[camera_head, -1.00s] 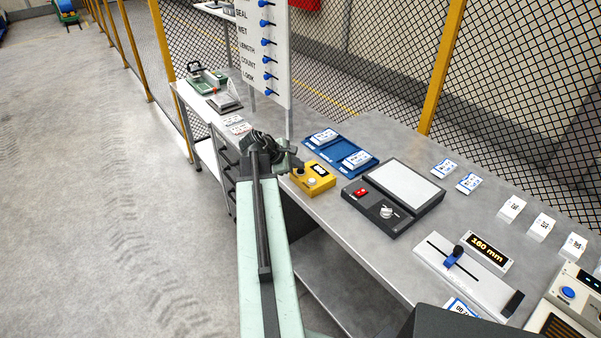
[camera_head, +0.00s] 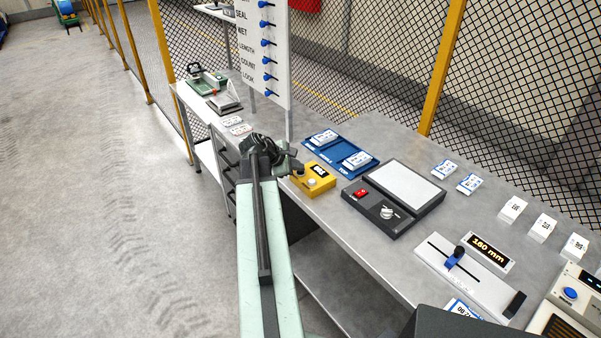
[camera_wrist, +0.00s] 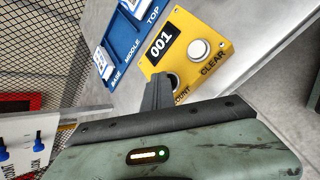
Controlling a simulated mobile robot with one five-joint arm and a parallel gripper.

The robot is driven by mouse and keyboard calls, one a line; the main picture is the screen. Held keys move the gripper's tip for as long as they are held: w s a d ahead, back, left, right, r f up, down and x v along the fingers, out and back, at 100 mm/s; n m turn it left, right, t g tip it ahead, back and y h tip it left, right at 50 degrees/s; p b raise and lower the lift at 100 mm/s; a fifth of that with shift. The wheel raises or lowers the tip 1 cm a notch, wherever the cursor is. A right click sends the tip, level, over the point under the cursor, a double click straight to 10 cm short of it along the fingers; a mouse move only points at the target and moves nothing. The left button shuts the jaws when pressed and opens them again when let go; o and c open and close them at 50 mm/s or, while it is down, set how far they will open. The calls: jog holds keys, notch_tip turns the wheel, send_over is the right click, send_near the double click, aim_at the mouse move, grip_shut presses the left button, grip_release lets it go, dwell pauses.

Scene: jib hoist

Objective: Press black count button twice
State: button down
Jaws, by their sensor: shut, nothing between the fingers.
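The yellow counter box (camera_head: 318,180) sits on the grey bench; it also shows in the wrist view (camera_wrist: 208,42). Its display (camera_wrist: 162,45) reads 001. The black count button (camera_wrist: 174,80) is partly hidden behind my fingers, by the COUNT label. The white CLEAR button (camera_wrist: 199,49) is beside it. My gripper (camera_wrist: 158,80) is shut and empty, its tips at the count button's edge. I cannot tell whether they touch it. In the head view, my gripper (camera_head: 297,168) is at the box's left side.
A blue tray (camera_head: 326,152) with cards lies behind the box, marked BASE, MIDDLE and TOP. A black scale-like device (camera_head: 375,222) stands to the right. A white board (camera_head: 268,45) with blue pegs rises behind my arm. A slider gauge (camera_head: 480,285) is further right.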

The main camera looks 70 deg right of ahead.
aim_at(298, 173)
jog(key=shift+r, duration=0.1)
dwell(0.3)
jog(key=shift+r+p, duration=0.75)
jog(key=shift+p, duration=0.15)
notch_tip(298, 173, up, 5)
jog(key=p, duration=0.5)
jog(key=shift+r, duration=0.1)
dwell(2.0)
